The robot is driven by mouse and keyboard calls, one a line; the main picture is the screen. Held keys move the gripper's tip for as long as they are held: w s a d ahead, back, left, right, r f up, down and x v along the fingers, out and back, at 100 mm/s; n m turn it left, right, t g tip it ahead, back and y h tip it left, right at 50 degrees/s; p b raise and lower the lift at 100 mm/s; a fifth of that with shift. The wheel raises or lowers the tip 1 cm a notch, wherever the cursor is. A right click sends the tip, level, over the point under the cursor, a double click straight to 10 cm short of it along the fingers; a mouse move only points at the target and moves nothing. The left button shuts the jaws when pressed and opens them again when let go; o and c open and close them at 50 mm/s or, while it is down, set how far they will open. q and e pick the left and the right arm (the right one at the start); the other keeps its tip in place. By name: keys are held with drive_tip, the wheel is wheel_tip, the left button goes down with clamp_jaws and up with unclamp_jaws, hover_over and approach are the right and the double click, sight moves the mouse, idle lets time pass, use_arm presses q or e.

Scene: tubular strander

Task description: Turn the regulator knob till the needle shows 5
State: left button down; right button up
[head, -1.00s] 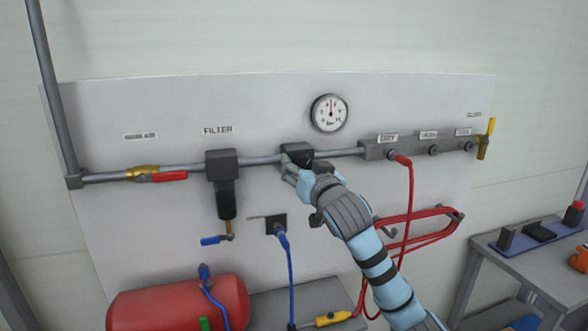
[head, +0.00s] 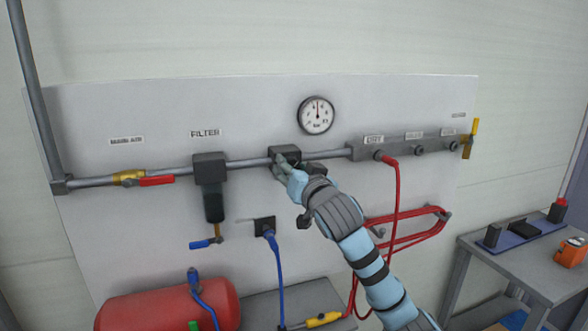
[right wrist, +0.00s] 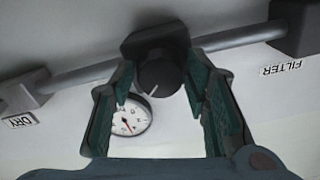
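The regulator (head: 285,152) is a dark block on the grey pipe, with its round black knob (right wrist: 160,73) facing me in the right wrist view. A white line marks the knob. My right gripper (right wrist: 160,68) is open, with one finger on each side of the knob and narrow gaps showing. In the head view my right gripper (head: 283,168) covers the knob. The round white gauge (head: 316,115) is above the regulator; its needle points about straight up. It also shows in the right wrist view (right wrist: 127,118), upside down. Its numbers are too small to read surely. My left gripper is out of view.
The filter (head: 210,172) hangs left of the regulator, and the outlet manifold (head: 400,147) with a red hose is to the right. A blue hose (head: 277,270) hangs below, near a red tank (head: 165,307). A grey bench (head: 520,265) stands at right.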

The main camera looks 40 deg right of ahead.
drive_tip(key=shift+o, duration=0.4)
drive_tip(key=shift+w, duration=0.1)
drive_tip(key=v, duration=0.7)
drive_tip(key=shift+s, duration=0.25)
drive_tip(key=shift+a, duration=0.1)
